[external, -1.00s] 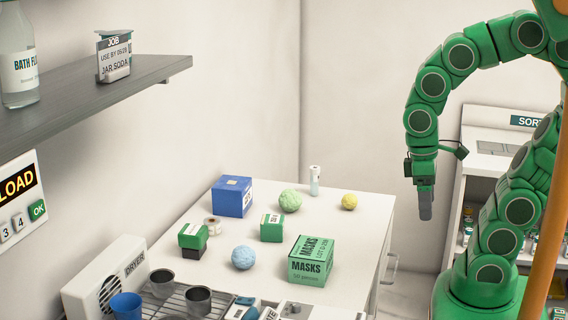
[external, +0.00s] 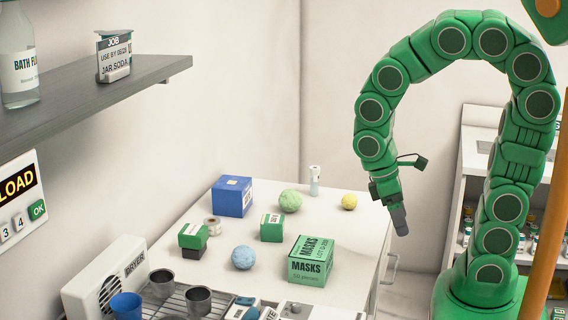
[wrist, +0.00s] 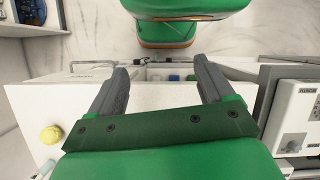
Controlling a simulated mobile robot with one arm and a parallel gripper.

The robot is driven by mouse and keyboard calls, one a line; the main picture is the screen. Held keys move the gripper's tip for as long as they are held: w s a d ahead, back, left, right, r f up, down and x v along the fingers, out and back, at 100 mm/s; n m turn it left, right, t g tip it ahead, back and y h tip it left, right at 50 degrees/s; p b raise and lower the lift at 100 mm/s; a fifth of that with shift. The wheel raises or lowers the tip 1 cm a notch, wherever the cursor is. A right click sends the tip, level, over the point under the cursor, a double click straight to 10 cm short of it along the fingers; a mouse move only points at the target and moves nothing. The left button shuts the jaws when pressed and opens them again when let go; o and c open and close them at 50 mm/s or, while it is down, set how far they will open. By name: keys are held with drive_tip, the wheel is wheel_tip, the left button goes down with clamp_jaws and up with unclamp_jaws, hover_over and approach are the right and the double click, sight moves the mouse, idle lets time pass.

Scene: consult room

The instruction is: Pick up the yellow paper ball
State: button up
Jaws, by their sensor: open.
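The yellow paper ball (external: 349,201) sits on the white countertop (external: 345,235) near its back right edge. It also shows in the wrist view (wrist: 51,134) at the left, outside the span between the fingers. My gripper (external: 401,228) hangs to the right of the ball, by the counter's right edge, tilted and apart from the ball. In the wrist view my gripper (wrist: 165,85) has its two grey fingers spread, with nothing held between them.
A green ball (external: 290,201), a small bottle (external: 315,182), a blue box (external: 232,197), a light blue ball (external: 244,257) and a green masks box (external: 311,260) share the counter. A dryer (external: 108,277) and cups stand at the front left. A shelf (external: 90,88) juts out at upper left.

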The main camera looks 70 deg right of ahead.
sight(346, 200)
drive_tip(key=w+d+f+n+h, duration=0.1)
drive_tip(key=w+d+h, duration=0.1)
drive_tip(key=d, duration=0.3)
drive_tip(key=w+d+f+n+g+h, duration=0.1)
drive_tip(key=w+d+n+h, duration=0.1)
drive_tip(key=w+d, duration=0.2)
drive_tip(key=w+d+f+n+h, duration=0.2)
drive_tip(key=w+d+h, duration=0.1)
drive_tip(key=d, duration=0.3)
drive_tip(key=shift+w+d+f+g, duration=0.1)
drive_tip(key=shift+w+g, duration=0.05)
drive_tip(key=shift+g, duration=0.15)
drive_tip(key=w+d+f+n+h, duration=0.1)
drive_tip(key=w+d+n, duration=0.1)
drive_tip(key=w+d+f+n+h, duration=0.1)
drive_tip(key=w+n+h, duration=0.1)
drive_tip(key=w, duration=0.1)
drive_tip(key=w+d+f+n+t+h, duration=0.1)
drive_tip(key=w+d+n, duration=0.1)
drive_tip(key=w, duration=0.1)
drive_tip(key=shift+w+d+f+h, duration=0.25)
drive_tip(key=shift+d+f+h, duration=0.1)
drive_tip(key=shift+f+h, duration=0.05)
drive_tip(key=shift+w+d+f+n, duration=0.15)
drive_tip(key=shift+w+f+n, duration=0.1)
drive_tip(key=shift+w+n, duration=0.35)
drive_tip(key=shift+x, duration=3.9)
drive_tip(key=shift+w+d+r, duration=0.1)
drive_tip(key=shift+w, duration=0.05)
drive_tip(key=c, duration=1.1)
